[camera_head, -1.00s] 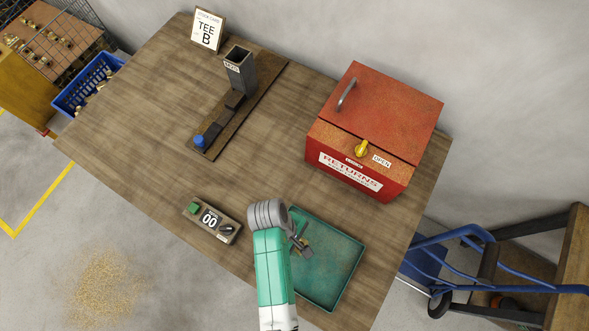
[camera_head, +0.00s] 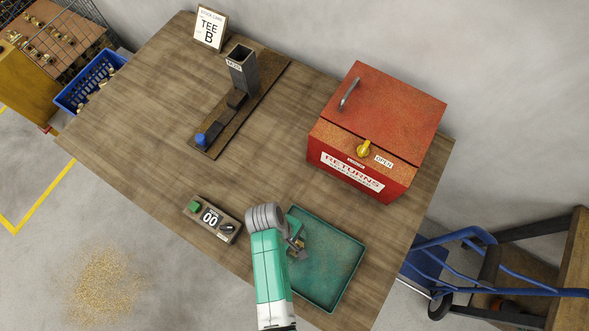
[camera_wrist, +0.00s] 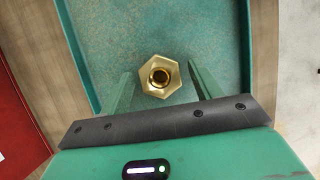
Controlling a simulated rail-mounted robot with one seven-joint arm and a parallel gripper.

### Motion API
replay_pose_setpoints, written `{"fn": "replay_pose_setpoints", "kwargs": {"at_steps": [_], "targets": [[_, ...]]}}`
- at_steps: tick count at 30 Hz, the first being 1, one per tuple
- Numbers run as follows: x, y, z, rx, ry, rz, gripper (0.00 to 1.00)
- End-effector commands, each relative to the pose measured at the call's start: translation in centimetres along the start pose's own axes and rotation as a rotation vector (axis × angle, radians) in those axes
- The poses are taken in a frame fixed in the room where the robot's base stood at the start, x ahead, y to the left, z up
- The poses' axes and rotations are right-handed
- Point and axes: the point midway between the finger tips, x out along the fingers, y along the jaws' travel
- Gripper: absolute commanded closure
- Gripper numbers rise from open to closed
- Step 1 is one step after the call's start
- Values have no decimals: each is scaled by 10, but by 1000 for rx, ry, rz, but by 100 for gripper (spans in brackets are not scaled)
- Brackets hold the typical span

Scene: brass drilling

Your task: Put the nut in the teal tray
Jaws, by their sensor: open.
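The brass hex nut (camera_wrist: 159,77) shows in the wrist view, lying over the floor of the teal tray, between and slightly beyond my open fingers. The teal tray (camera_head: 328,265) lies on the bench at the front right, and its floor also fills the wrist view (camera_wrist: 205,30). My gripper (camera_wrist: 161,88) is open, low over the left part of the tray, with a gap between each finger and the nut. In the head view my gripper (camera_head: 296,246) and wrist largely hide the nut.
A red returns box (camera_head: 362,145) stands behind the tray, with a yellow knob on its front. A wooden fixture with a grey chute (camera_head: 241,70) stands farther back. The bench's left middle is clear.

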Motion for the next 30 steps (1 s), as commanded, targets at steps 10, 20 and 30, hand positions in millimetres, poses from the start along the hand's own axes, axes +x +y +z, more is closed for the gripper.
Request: {"fn": "replay_pose_setpoints", "kwargs": {"at_steps": [10, 20, 30], "targets": [[-53, 1, 1, 0, 3, 4, 37], [-116, 0, 1, 0, 1, 2, 37], [-123, 0, 1, 0, 0, 0, 37]]}}
